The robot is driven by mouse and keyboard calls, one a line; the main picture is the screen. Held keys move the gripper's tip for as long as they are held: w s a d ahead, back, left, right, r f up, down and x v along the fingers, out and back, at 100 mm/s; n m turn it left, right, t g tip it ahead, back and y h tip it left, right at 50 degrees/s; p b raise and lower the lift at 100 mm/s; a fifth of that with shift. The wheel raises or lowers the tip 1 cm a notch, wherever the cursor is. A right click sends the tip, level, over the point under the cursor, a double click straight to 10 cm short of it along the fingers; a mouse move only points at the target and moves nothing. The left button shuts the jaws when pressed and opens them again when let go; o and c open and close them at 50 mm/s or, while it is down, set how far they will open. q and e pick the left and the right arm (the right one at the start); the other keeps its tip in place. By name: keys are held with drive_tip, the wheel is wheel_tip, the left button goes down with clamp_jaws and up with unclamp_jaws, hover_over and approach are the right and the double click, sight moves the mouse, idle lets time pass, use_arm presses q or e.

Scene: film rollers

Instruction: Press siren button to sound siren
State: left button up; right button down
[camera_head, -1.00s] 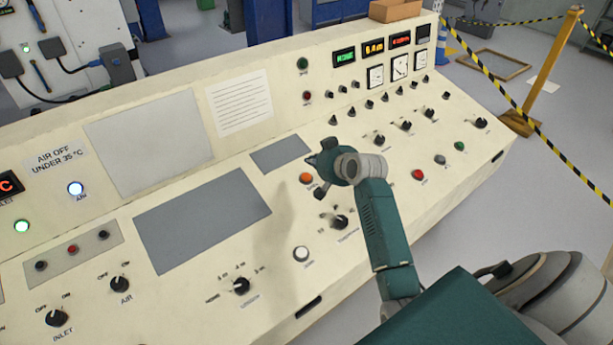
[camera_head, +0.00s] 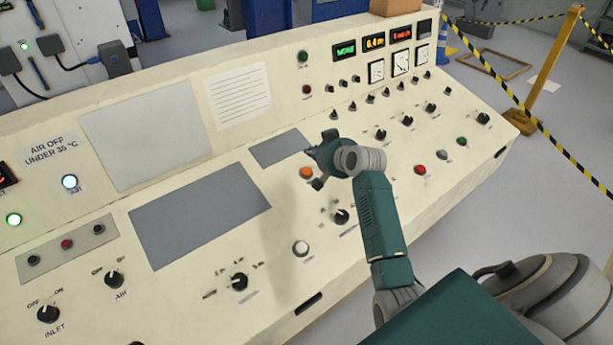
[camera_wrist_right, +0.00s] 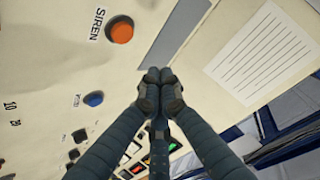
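The siren button (camera_head: 306,172) is a round orange button on the sloped cream control panel, right of the lower grey screen. In the right wrist view the orange button (camera_wrist_right: 121,31) has the word SIREN printed beside it. My right gripper (camera_head: 311,153) hovers just beside and above the button in the head view. The button lies up and left of the fingertips there, and no contact is visible. My left gripper is not in view.
The panel (camera_head: 275,220) carries several knobs and buttons close by. A white button (camera_head: 301,248) and a black knob (camera_head: 342,216) are nearest below. A red button (camera_head: 421,170) is to the right. A blue button (camera_wrist_right: 93,99) shows in the wrist view.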

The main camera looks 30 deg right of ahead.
sight(304, 167)
drive_tip(key=f+b, duration=0.1)
drive_tip(key=f, duration=0.1)
drive_tip(key=w+f+b, duration=0.1)
drive_tip(key=f+b, duration=0.1)
drive_tip(key=shift+f, duration=0.1)
drive_tip(key=shift+w+f+b, duration=0.2)
drive_tip(key=shift+f+b, duration=0.3)
drive_tip(key=shift+f, duration=0.2)
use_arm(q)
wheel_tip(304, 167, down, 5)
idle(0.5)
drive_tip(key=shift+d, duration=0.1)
use_arm(e)
drive_tip(key=shift+a+f, duration=0.1)
drive_tip(key=shift+f, duration=0.3)
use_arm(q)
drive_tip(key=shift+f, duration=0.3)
use_arm(e)
drive_tip(key=shift+w+f, duration=0.1)
drive_tip(key=shift+f, duration=0.4)
idle(0.3)
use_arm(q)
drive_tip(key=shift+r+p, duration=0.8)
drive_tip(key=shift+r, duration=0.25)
use_arm(e)
drive_tip(key=shift+r, duration=0.85)
